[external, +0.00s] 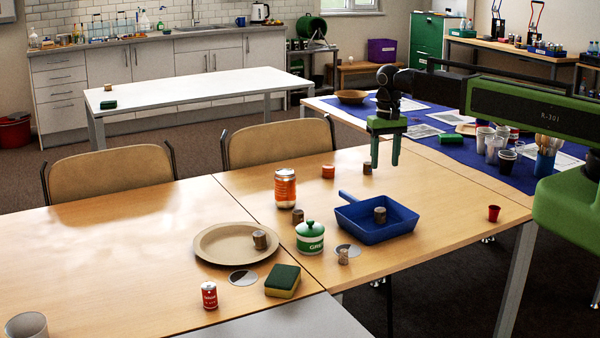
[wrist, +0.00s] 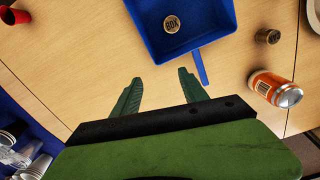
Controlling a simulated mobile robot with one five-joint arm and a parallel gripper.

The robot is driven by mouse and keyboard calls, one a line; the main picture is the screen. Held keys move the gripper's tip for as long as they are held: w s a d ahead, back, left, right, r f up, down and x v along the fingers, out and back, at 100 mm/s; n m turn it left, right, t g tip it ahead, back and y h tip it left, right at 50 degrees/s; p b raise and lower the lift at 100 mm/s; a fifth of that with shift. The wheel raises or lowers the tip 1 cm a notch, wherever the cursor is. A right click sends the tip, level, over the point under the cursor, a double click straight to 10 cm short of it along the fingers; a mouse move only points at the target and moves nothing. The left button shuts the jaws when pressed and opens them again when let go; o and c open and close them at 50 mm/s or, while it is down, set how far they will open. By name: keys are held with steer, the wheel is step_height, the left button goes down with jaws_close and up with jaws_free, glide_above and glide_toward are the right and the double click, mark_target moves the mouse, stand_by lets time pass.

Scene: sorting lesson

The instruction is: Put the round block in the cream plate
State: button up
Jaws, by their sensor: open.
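Several small brown round blocks stand about; I cannot tell which one is meant. One round block (external: 380,215) stands inside the blue pan; its lettered top shows in the wrist view (wrist: 172,25). Others stand beside the pan (external: 298,216), in front of it (external: 343,256), behind it (external: 367,168), and one (external: 259,239) at the right inside of the cream plate (external: 212,250). The plate is round and shallow, left of the table seam. My gripper (external: 385,165) is open and empty above the table, behind the blue pan. Its two green fingers (wrist: 160,76) are apart.
The blue pan (external: 352,228) has a handle pointing back left. The left table is mostly clear.

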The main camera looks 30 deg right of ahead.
steer(key=s+d+n, duration=0.1)
steer(key=s+d, duration=0.3)
steer(key=d, duration=0.5)
steer(key=s+d+n, duration=0.1)
steer(key=s+d, duration=0.4)
steer(key=d, duration=0.5)
steer(key=shift+s, duration=0.25)
